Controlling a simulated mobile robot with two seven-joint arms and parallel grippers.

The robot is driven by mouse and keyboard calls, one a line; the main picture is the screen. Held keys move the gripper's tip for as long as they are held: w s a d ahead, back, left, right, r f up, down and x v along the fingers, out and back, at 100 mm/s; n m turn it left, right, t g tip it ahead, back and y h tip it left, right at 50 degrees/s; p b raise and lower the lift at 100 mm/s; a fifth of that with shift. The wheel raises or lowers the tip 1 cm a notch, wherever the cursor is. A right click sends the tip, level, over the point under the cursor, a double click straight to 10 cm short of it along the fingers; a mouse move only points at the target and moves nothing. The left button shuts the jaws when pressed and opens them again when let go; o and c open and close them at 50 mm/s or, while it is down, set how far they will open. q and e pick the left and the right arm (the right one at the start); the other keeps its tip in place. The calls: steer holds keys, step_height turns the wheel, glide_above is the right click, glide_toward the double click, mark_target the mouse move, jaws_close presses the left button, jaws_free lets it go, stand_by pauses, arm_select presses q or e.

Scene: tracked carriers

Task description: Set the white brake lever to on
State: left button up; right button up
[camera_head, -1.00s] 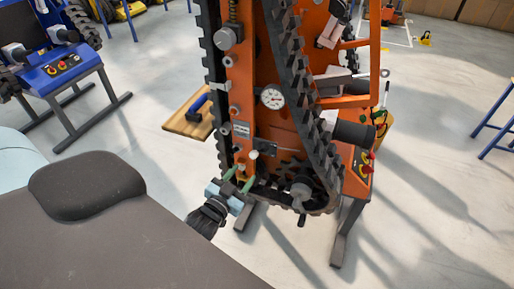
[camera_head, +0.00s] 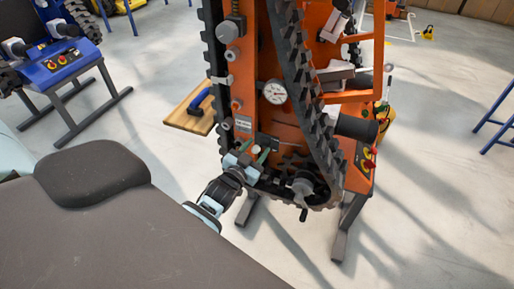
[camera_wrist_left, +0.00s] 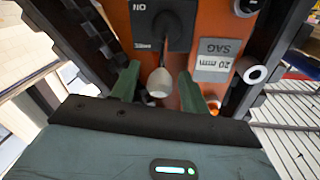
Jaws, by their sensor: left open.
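The white brake lever (camera_wrist_left: 159,82) shows in the left wrist view as a round pale knob on a short stem, coming from a black plate (camera_wrist_left: 166,28) marked "ON", which reads upside down there. In the head view its small knob (camera_head: 256,149) is low on the orange tracked carrier (camera_head: 262,122). My left gripper (camera_wrist_left: 158,84) is open, with a green finger on each side of the knob and a visible gap on both sides. It also shows at the carrier's lower left in the head view (camera_head: 255,153). My right gripper is not in view.
Black tracks (camera_head: 290,60) flank the orange panel closely. A dial gauge (camera_head: 274,92) sits above the lever, and a "SAG 20 mm" label (camera_wrist_left: 215,60) is beside it. A crank handle (camera_head: 302,188) is to the lower right.

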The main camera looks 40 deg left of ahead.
arm_select(q)
steer(key=shift+w, duration=0.45)
steer(key=shift+c, duration=0.2)
jaws_close()
